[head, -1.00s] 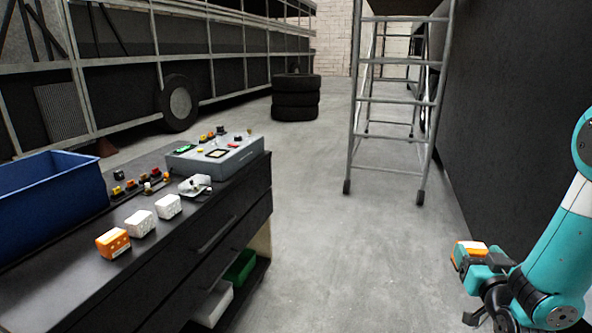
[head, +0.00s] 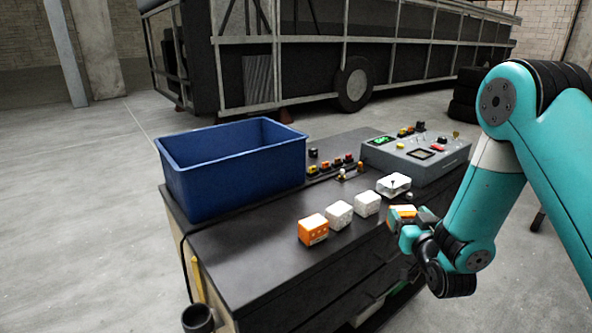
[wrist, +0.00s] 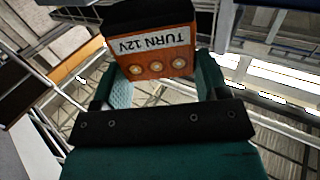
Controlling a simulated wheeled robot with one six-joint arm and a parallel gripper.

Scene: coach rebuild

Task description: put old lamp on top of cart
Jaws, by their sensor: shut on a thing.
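My gripper (head: 408,228) is shut on an orange lamp (head: 402,211) at the right side of the cart, near its edge. In the wrist view the lamp (wrist: 155,62) is between the two teal fingers, with a black base and a white label reading "TURN 12V". The black drawer cart (head: 270,262) stands in the middle of the head view. Whether the lamp is over the cart top or just beside it is hard to tell. My arm hides part of the cart's right side.
The front left of the top is clear.

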